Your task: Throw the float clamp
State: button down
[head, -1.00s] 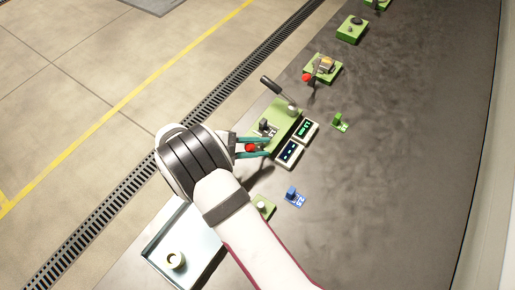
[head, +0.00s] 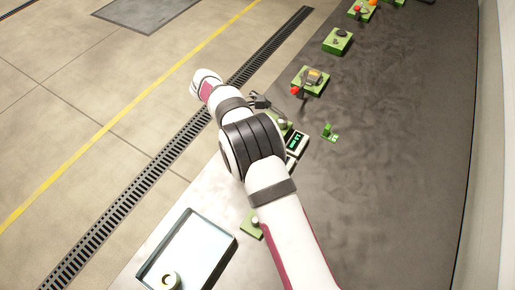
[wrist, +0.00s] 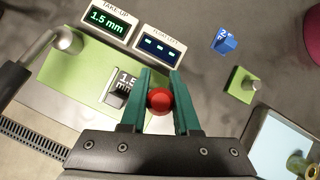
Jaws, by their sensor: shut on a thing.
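In the wrist view, a red ball knob (wrist: 160,99), which I take for the float clamp's handle, sits between the two teal fingers of my gripper (wrist: 159,74). The fingers are shut on it. The green base plate (wrist: 75,82) lies beneath, with a grey part and a block marked 1.5 (wrist: 127,80) just left of the fingers. A take-up display (wrist: 107,19) reads 1.5 mm. A float display (wrist: 160,46) beside it shows dashes. In the head view my arm hides the knob and my fingertips.
A black-handled lever (wrist: 30,68) rises close on the left in the wrist view. A blue numbered piece (wrist: 224,41) and a small green base with a peg (wrist: 242,85) lie right. A metal tray (head: 187,250) holds a brass ring (head: 169,280). More green stations (head: 310,80) line the bench.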

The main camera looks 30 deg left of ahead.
jog(key=shift+w+f+g, duration=0.1)
jog(key=shift+w+g, duration=0.15)
jog(key=shift+g, duration=0.15)
dwell(0.3)
jog(key=c, duration=0.6)
grip_release()
jog(key=shift+c, duration=0.2)
jog(key=v, duration=0.7)
jog(key=shift+r, duration=0.2)
jog(key=shift+w+a, duration=0.1)
